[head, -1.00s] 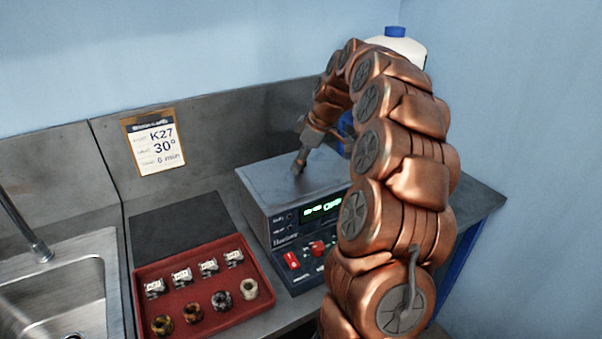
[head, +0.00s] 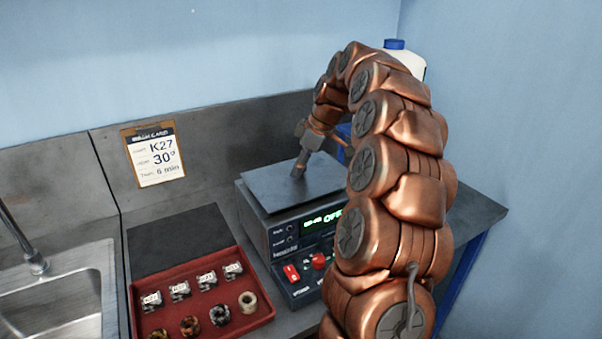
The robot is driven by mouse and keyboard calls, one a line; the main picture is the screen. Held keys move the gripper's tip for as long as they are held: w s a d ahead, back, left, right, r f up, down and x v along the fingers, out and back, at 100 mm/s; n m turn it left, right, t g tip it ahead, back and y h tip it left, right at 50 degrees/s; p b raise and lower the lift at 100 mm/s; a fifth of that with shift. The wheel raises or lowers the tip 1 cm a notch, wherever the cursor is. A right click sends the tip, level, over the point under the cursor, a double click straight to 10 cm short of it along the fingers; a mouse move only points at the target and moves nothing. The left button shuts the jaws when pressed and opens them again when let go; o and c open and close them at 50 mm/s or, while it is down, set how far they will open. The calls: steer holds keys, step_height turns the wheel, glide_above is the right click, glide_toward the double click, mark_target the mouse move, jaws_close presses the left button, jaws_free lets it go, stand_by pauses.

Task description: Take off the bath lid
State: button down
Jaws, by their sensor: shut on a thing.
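The bath (head: 256,222) is a grey box with a green display and a red switch on its front. Its lid (head: 270,188) is a flat dark grey plate over the bath's top. The lid's edge stands out from the body and looks slightly raised, though the size of any gap is hard to tell. My gripper (head: 299,169) points down at the middle of the lid and is shut on its handle, which the fingers mostly hide. My arm covers the bath's right side.
A red tray (head: 213,318) with several white-labelled pieces and several rings lies left of the bath. A dark mat (head: 175,236) lies bare behind the tray. A sink (head: 60,300) is at far left. A white jug with a blue cap (head: 395,44) stands behind my arm.

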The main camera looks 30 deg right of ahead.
steer(key=shift+r, duration=0.75)
steer(key=shift+s+b, duration=0.15)
steer(key=shift+b, duration=0.2)
steer(key=s+a+r+b, duration=0.4)
steer(key=s+a, duration=0.4)
steer(key=s, duration=0.5)
steer(key=shift+a+r, duration=0.3)
steer(key=shift+r, duration=0.2)
